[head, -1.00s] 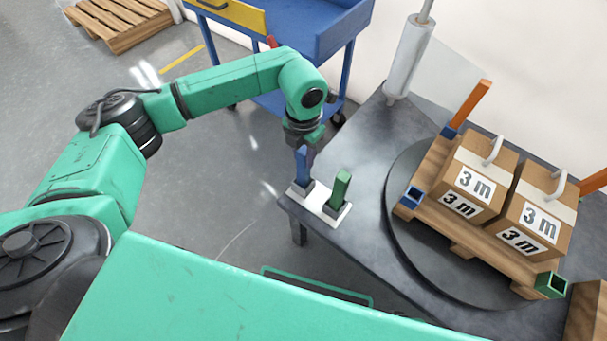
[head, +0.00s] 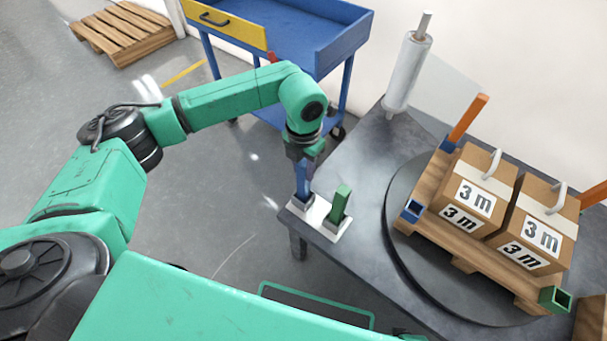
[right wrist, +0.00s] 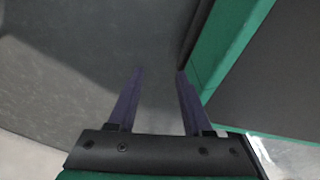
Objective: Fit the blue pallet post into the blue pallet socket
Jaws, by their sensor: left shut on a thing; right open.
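The blue pallet post (head: 303,182) stands upright in the small white holder (head: 312,213) at the table's left corner. My left gripper (head: 304,162) is shut on the upper part of the post from above. The post's foot is at the holder, and I cannot tell whether it has lifted at all. The blue pallet socket (head: 412,210) is an open square sleeve at the pallet's near left corner, empty, to the right of the holder. My right gripper (right wrist: 158,100) is open and empty in the right wrist view, with bare floor beyond its fingers.
A green post (head: 340,205) stands in the holder beside the blue one. The pallet (head: 470,240) on the dark turntable (head: 400,240) bears two boxes (head: 475,190), orange posts (head: 467,118) and a green socket (head: 555,299). A film roll (head: 408,70) stands behind. A blue cart (head: 290,50) is further back.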

